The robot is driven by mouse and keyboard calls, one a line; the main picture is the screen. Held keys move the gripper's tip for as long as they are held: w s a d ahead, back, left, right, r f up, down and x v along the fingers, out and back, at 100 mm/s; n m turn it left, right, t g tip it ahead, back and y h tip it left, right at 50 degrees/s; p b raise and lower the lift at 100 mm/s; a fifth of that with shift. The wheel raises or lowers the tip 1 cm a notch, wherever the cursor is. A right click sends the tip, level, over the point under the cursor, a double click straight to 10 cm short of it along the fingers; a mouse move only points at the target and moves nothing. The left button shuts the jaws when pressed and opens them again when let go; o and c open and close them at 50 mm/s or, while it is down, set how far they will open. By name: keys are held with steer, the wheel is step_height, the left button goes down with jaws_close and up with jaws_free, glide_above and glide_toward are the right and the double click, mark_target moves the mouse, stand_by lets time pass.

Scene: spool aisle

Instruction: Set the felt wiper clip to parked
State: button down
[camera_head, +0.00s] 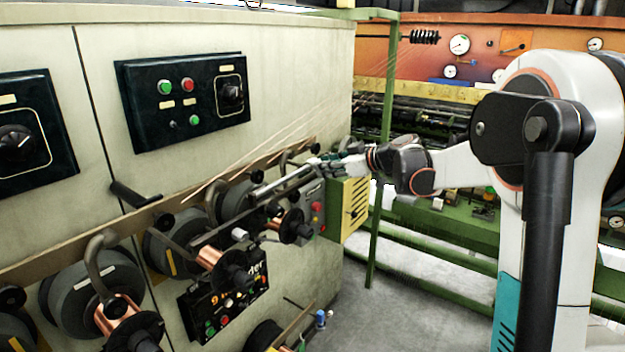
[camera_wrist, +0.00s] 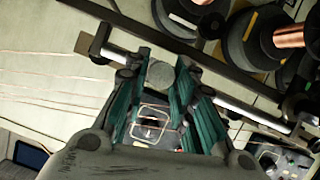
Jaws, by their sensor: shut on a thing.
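My gripper (camera_head: 328,163) reaches leftward to the machine face, at the right end of a silver bar (camera_head: 283,184). In the wrist view its teal fingers (camera_wrist: 160,92) stand on both sides of a round grey piece (camera_wrist: 160,74), which looks like the felt wiper clip. The fingers are shut on it, beside the silver bar (camera_wrist: 240,106). In the head view the clip is too small and too covered by the gripper to make out. Its position marking cannot be read.
Several copper spools (camera_head: 120,312) and dark drums (camera_head: 90,285) stick out below and left of my gripper. A yellow box (camera_head: 350,208) and a green post (camera_head: 383,150) stand close by. Thin wires (camera_head: 270,135) cross above. The grey floor (camera_head: 390,310) is clear.

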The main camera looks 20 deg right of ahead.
steer(key=w+d, duration=0.2)
steer(key=d, duration=0.1)
steer(key=shift+w+r, duration=0.1)
steer(key=shift+w, duration=0.05)
steer(key=c, duration=1.6)
jaws_free()
steer(key=shift+d, duration=0.15)
steer(key=v, duration=1.2)
